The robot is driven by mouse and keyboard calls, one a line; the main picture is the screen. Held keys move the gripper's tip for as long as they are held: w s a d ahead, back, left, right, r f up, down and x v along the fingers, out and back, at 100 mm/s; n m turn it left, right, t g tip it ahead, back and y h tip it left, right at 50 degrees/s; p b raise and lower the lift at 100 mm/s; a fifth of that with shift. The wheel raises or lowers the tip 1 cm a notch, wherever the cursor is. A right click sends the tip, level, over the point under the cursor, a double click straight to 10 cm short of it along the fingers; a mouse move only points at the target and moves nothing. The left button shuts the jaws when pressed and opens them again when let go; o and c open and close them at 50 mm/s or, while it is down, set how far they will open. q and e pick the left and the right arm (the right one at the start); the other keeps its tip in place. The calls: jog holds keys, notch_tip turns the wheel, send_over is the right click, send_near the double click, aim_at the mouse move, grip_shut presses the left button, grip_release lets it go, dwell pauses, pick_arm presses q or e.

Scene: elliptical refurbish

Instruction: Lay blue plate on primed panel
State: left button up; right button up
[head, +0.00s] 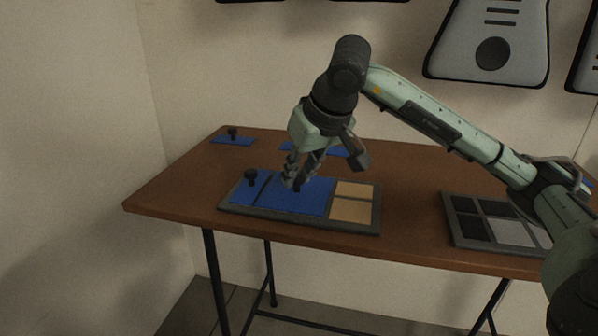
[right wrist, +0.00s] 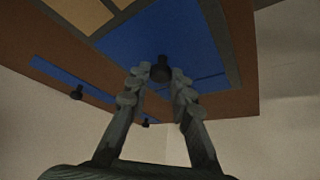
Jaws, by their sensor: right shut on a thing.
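A large blue plate (head: 312,196) appears to lie flat in the middle of a grey-framed panel (head: 355,228) on the table; I cannot tell if a small gap is under it. My right gripper (head: 296,182) is above this plate and shut on its black knob, which also shows between the fingertips (right wrist: 159,78) in the right wrist view, with the blue plate (right wrist: 150,35) beyond. A smaller blue plate (head: 243,191) with a black knob sits in the panel's left part. Two tan cells (head: 355,189) show at its right. My left gripper is not in view.
More blue plates lie at the back of the brown table (head: 175,195): a small knobbed one (head: 231,140) at left, another (head: 330,151) partly behind my gripper. A second panel (head: 490,222) with dark and grey cells stands at right. The table's front left is clear.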

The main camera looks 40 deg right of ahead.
jog(key=o, duration=0.9)
jog(key=v, duration=1.2)
